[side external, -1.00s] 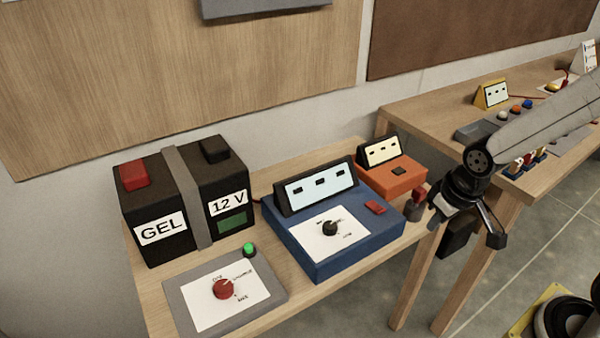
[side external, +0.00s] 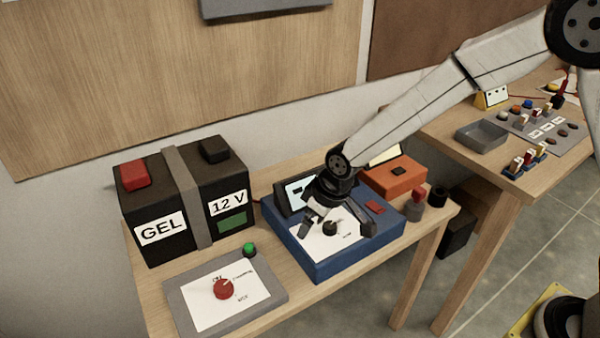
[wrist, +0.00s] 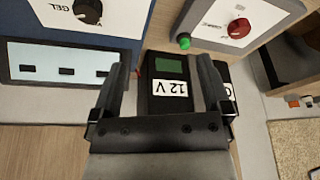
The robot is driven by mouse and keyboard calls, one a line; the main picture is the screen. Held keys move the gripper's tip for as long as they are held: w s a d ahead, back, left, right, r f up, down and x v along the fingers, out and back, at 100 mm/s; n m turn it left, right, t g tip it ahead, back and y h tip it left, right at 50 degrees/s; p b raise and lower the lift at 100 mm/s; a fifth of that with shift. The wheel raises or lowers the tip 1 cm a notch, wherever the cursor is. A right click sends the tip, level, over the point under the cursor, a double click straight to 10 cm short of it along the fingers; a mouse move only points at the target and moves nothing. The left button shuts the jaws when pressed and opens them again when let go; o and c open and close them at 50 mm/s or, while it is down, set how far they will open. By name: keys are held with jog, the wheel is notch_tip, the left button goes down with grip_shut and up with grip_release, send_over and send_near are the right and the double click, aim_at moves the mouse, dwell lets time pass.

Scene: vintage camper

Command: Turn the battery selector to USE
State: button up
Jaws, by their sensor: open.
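The grey selector panel (side external: 190,318) lies at the front left of the bench in the side view, with a red knob (side external: 223,289) on its white plate. The knob and panel also show in the wrist view, at the upper right, with the red knob (wrist: 239,28) beside a printed word. The labels are too small to read surely, so I cannot tell the set position. My gripper (side external: 336,228) is open over the blue charger, right of and behind the panel. Its fingers (wrist: 162,72) are apart and empty in the wrist view.
A black battery (side external: 182,200) stands behind the panel. A green button (side external: 249,249) sits at the panel's back right corner. The blue charger (side external: 320,266) has a black knob (side external: 330,228). An orange box (side external: 405,182) and a red-topped post (side external: 417,196) stand right.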

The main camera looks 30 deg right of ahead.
jog(key=w+a+f+n, duration=0.2)
jog(key=a+f, duration=0.2)
jog(key=a, duration=0.6)
jog(key=n+y, duration=0.1)
jog(key=n, duration=0.1)
send_near(223, 286)
jog(key=f, duration=0.2)
jog(key=shift+w+r, duration=0.25)
jog(key=shift+w, duration=0.05)
jog(key=shift+f, duration=0.1)
jog(key=shift+y, duration=0.3)
jog(key=shift+x, duration=3.8)
jog(key=c, duration=1.3)
